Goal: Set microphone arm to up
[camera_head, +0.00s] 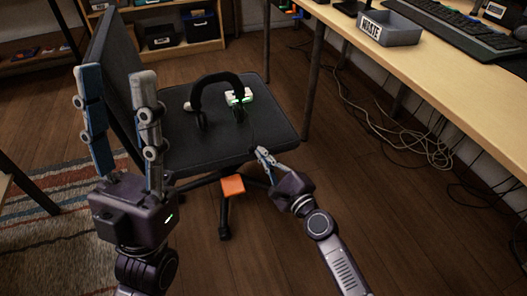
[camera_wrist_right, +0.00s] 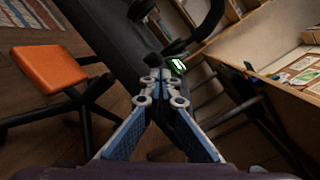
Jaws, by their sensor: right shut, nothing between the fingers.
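A black headset (camera_head: 218,84) stands on the dark chair seat (camera_head: 180,146), its band arched upward and one earcup lit green. It also shows at the top of the right wrist view (camera_wrist_right: 206,22), with the green light (camera_wrist_right: 178,66) just beyond my fingertips. A small dark rounded tip (camera_wrist_right: 153,60) sits by my fingertips; it may be the microphone arm's end, but I cannot tell whether it touches them. My right gripper (camera_head: 262,152) is shut and empty at the seat's front edge, near the headset. My left gripper (camera_head: 112,75) is open and empty, pointing up left of the seat.
The chair's backrest (camera_head: 112,68) rises behind my left gripper. An orange square (camera_head: 232,185) is below the seat's front.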

